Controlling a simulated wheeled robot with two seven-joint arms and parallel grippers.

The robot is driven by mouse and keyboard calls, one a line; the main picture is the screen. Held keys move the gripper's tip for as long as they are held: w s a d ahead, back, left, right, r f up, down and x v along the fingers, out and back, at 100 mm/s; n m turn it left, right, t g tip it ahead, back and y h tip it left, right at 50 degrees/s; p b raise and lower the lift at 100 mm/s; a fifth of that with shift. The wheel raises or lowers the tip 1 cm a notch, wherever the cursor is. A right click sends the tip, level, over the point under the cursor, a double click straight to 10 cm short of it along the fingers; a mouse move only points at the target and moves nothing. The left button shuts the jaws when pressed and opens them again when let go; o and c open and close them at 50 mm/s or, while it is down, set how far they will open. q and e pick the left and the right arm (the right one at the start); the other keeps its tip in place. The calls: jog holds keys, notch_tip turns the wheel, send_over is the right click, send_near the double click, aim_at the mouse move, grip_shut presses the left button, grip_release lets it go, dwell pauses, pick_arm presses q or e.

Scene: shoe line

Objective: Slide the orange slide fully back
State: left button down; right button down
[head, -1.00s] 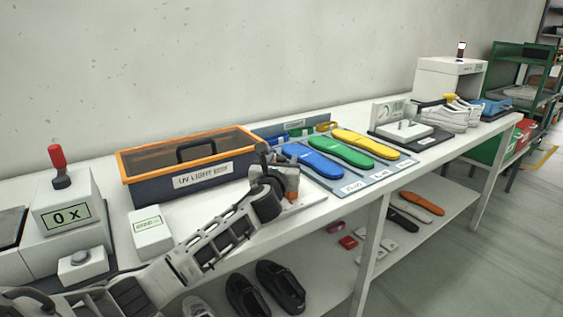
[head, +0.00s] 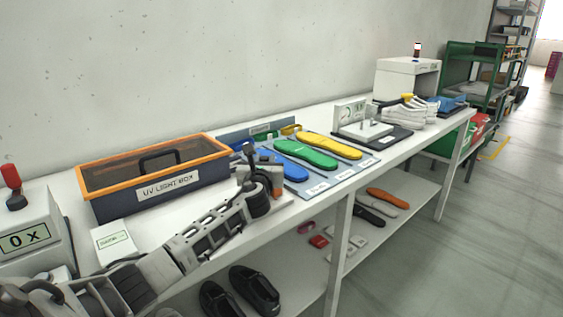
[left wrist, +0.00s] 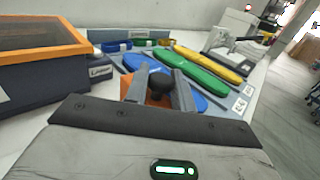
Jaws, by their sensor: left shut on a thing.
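The orange slide (left wrist: 157,101) shows in the left wrist view between the fingers, with a black knob (left wrist: 160,82) standing above it. It is mostly hidden by the fingers; in the head view only a bit of orange (head: 277,189) shows beside the gripper. My left gripper (head: 263,180) is low over the bench, just right of the UV light box. In the left wrist view its fingers (left wrist: 160,88) are on both sides of the black knob, shut on it. How far along the slide sits cannot be told. My right gripper is not in view.
The orange-rimmed UV light box (head: 108,208) stands left of the gripper. The blue (head: 282,168), green (head: 305,153) and yellow (head: 332,145) insoles lie on a grey mat to its right. A white labelled box (head: 115,243) and a counter unit (head: 28,235) stand at the left.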

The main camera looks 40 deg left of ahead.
pick_arm(q)
jog(key=shift+w+d+r, duration=0.1)
jog(key=shift+d, duration=0.05)
jog(key=c, duration=1.5)
grip_release()
jog(key=o, duration=0.3)
jog(key=shift+w, duration=0.2)
jog(key=shift+s, duration=0.1)
